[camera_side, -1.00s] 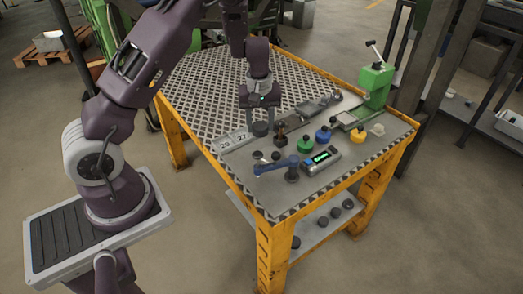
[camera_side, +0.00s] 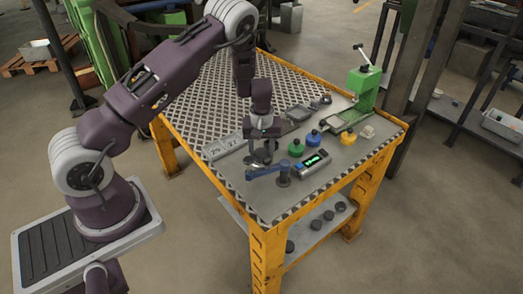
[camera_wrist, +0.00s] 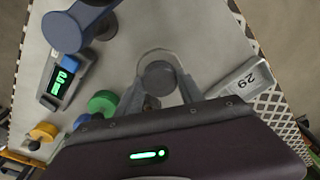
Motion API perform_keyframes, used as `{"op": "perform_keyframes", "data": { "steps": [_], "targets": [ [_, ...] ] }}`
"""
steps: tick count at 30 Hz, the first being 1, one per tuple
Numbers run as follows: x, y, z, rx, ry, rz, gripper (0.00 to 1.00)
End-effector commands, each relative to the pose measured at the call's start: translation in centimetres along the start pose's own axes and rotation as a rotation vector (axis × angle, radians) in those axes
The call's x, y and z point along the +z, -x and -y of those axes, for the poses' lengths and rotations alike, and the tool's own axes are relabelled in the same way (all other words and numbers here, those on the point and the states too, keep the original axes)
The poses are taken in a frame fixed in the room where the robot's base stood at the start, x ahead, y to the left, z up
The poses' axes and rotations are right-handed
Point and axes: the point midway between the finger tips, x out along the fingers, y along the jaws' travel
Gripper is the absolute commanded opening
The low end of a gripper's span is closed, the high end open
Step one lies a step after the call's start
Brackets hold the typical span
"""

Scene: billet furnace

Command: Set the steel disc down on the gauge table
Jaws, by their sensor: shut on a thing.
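My gripper (camera_side: 262,146) is low over the near end of the workbench, shut on the dark steel disc. The round grey face of the disc (camera_wrist: 158,78) shows between the curved jaws in the wrist view. In the side view the jaws and disc are small and dark, just behind a blue lever arm (camera_side: 266,168) on a dark post (camera_side: 283,178). The same blue part (camera_wrist: 62,32) is at the upper left in the wrist view.
A readout box with a green display (camera_side: 313,163) lies right of the post. Green (camera_side: 296,148), blue (camera_side: 313,137) and yellow (camera_side: 347,144) knobbed pieces stand behind it. A green press (camera_side: 363,88) stands at the right.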

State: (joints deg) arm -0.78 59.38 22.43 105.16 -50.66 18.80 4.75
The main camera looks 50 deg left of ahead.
Motion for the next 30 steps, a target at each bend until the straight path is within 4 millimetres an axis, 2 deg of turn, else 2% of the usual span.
{"op": "perform_keyframes", "data": {
  "steps": [1, 4, 14, 17, 24, 27, 30],
  "targets": [
    [0.0, -0.1, 0.0, 0.000, 0.000, 0.000, 0.48],
    [0.0, -0.1, 0.0, 0.000, 0.000, 0.000, 0.66],
    [-0.1, 0.3, 0.0, 0.000, 0.000, -0.002, 0.66],
    [-0.1, 2.0, -0.1, 0.002, -0.004, -0.003, 0.66],
    [-0.1, 8.6, -0.1, 0.004, -0.003, -0.004, 0.66],
    [-0.1, 10.6, -0.1, 0.003, -0.002, -0.003, 0.66],
    [-0.1, 11.8, 0.0, 0.001, -0.002, -0.002, 0.66]
  ]
}}
